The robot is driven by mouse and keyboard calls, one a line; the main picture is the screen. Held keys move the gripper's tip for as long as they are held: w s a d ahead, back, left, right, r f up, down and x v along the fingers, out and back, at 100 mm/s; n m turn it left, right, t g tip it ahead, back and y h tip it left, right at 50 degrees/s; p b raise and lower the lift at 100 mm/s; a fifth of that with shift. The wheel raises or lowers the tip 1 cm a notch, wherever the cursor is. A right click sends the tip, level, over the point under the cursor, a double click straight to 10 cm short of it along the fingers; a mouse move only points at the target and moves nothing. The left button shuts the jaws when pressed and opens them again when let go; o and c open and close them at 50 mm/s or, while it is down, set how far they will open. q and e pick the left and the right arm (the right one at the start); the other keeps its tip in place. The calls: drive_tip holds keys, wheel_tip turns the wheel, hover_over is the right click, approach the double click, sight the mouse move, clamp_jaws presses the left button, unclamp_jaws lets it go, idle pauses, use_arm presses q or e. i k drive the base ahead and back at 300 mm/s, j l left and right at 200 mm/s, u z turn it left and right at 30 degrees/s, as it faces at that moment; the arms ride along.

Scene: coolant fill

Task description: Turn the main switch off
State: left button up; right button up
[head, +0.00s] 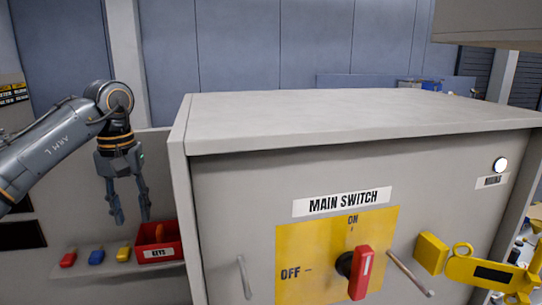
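The main switch (360,273) is a red handle on a black hub, set on a yellow plate (290,250) on the front of a grey cabinet. The plate reads ON above the handle and OFF to its left. The handle stands nearly upright, with its white line roughly toward ON. A MAIN SWITCH label (342,202) sits above the plate. My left gripper (131,218) hangs to the left of the cabinet, above the small shelf, fingers down and apart with nothing between them. It is well away from the switch.
A red KEYS box (172,254) and small red, blue and yellow items stand on the shelf (100,272). A metal rod (411,274) juts beside the switch, and a thin handle (244,277) is left of it. Yellow hardware (432,252) is at right. A white lamp (501,165) glows.

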sight(357, 265)
drive_tip(key=k, duration=1.2)
